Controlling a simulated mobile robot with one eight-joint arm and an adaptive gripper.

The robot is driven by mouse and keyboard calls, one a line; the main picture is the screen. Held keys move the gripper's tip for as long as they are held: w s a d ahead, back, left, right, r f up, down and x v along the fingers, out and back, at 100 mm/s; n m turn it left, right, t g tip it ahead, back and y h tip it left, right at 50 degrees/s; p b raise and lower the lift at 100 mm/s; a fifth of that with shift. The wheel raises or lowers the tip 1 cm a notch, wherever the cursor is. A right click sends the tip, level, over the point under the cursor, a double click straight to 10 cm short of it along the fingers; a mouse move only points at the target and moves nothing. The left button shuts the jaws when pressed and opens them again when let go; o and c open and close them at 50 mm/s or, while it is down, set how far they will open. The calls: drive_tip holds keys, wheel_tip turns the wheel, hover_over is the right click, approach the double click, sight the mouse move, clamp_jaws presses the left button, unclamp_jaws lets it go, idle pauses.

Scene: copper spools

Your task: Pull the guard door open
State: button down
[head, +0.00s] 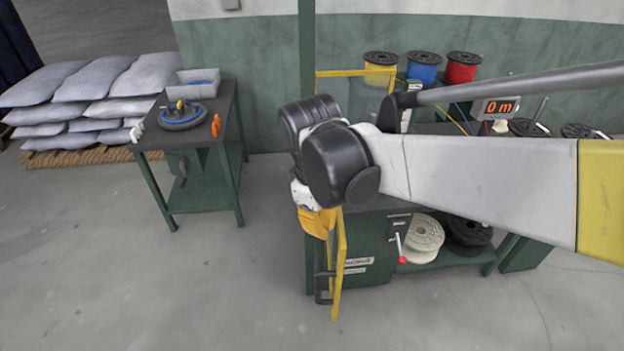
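The guard door (339,265) is a yellow-framed panel seen nearly edge-on, standing out toward me from the front of the green machine bench. A black bar-shaped handle (322,287) shows on its left side near the bottom. My gripper (316,222) is at the door's left side, just above this handle, below my black wrist joint. Its fingertips cannot be made out, and I cannot tell whether it touches the door or the handle. My arm hides the door's upper part and much of the bench behind.
A small green table (226,106) with a blue ring-shaped tool stands to the left. Grey sacks (75,90) are stacked behind it. Yellow, blue and red spools (423,68) stand at the back. White spools (421,235) lie on the lower shelf. The front floor is clear.

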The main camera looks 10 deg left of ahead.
drive_tip(key=s+a+f+n+g+h, duration=0.15)
drive_tip(key=a+f+n, duration=0.3)
drive_tip(key=a, duration=0.55)
drive_tip(key=d+f+b, duration=0.4)
drive_tip(key=d+f, duration=0.2)
drive_tip(key=f, duration=0.4)
drive_tip(key=shift+s+d+f, duration=0.15)
drive_tip(key=shift+s+d, duration=0.1)
drive_tip(key=shift+s, duration=0.05)
drive_tip(key=shift+m, duration=0.25)
